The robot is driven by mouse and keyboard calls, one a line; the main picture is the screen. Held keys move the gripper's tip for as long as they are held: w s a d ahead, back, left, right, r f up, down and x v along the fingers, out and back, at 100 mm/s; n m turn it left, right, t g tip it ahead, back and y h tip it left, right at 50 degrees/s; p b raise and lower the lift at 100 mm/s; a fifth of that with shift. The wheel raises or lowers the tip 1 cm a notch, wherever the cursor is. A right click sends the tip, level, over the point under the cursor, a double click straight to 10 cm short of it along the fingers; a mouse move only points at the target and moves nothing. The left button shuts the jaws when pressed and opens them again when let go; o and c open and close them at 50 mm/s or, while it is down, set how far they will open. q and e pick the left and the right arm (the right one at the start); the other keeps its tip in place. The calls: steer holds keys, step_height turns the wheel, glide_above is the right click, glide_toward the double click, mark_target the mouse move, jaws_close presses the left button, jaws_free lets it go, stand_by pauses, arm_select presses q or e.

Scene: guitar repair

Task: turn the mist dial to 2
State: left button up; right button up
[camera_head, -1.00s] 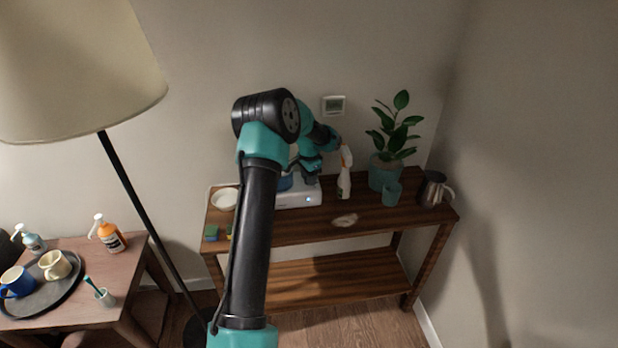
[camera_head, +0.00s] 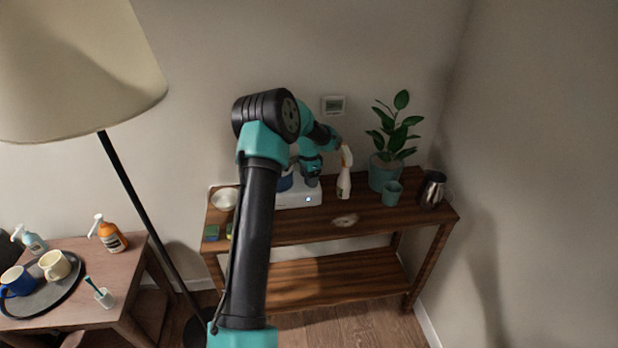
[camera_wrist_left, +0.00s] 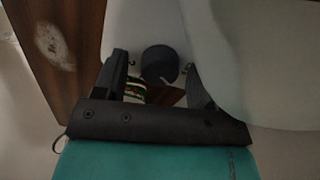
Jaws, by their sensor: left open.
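My left gripper (camera_wrist_left: 155,70) is open, with one finger on each side of the dial and a gap to both. I cannot tell whether the fingers are down to the dial's height. In the head view my left gripper (camera_head: 312,180) is over the appliance, and my arm hides part of it. The dial's numbers cannot be read. My right gripper is not in view.
A white spray bottle (camera_head: 344,180) stands close to the right of the gripper. A potted plant (camera_head: 385,172), a teal cup (camera_head: 392,194) and a metal jug (camera_head: 432,190) stand further right. A white bowl (camera_head: 224,199) is at the left. The front right of the tabletop is mostly clear.

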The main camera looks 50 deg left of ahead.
arm_select(q)
step_height(320, 180, up, 17)
steer(key=shift+r, duration=0.2)
stand_by(0.6)
steer(key=n, duration=0.4)
stand_by(0.4)
steer(key=shift+f, duration=0.1)
step_height(320, 180, down, 17)
steer(key=shift+f, duration=0.15)
stand_by(0.7)
steer(key=c, duration=0.9)
